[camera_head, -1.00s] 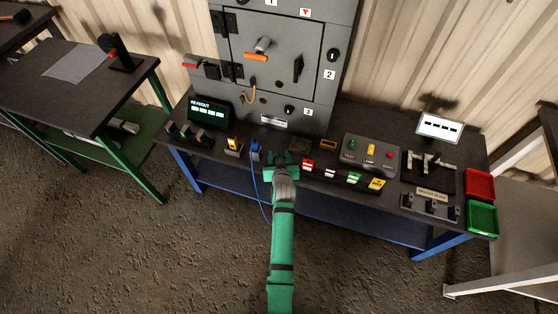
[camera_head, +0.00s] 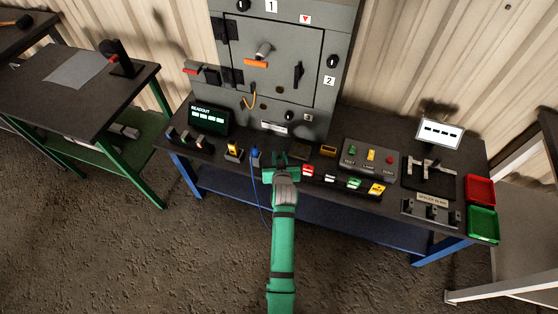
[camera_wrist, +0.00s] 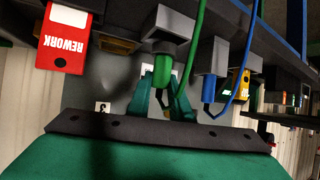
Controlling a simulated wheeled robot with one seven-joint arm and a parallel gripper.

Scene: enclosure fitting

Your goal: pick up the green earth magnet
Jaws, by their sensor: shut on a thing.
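The green earth magnet (camera_wrist: 164,62) shows in the wrist view as a green end with a green cable (camera_wrist: 194,45), at a grey block (camera_wrist: 168,22). My gripper (camera_wrist: 165,88) has its two green fingers shut on it, one on each side. In the head view my gripper (camera_head: 281,160) is at the front of the workbench, right of the blue-cabled plug (camera_head: 255,156). The magnet cannot be told apart from my green gripper there. Whether it still touches the grey block is unclear.
A blue cable (camera_wrist: 236,70) hangs from a neighbouring grey block (camera_wrist: 214,55) close to my fingers. A red REWORK tag (camera_wrist: 66,38) is on the other side. In the head view, a grey cabinet (camera_head: 225,85) stands behind, and red (camera_head: 480,189) and green (camera_head: 482,223) trays sit at the right.

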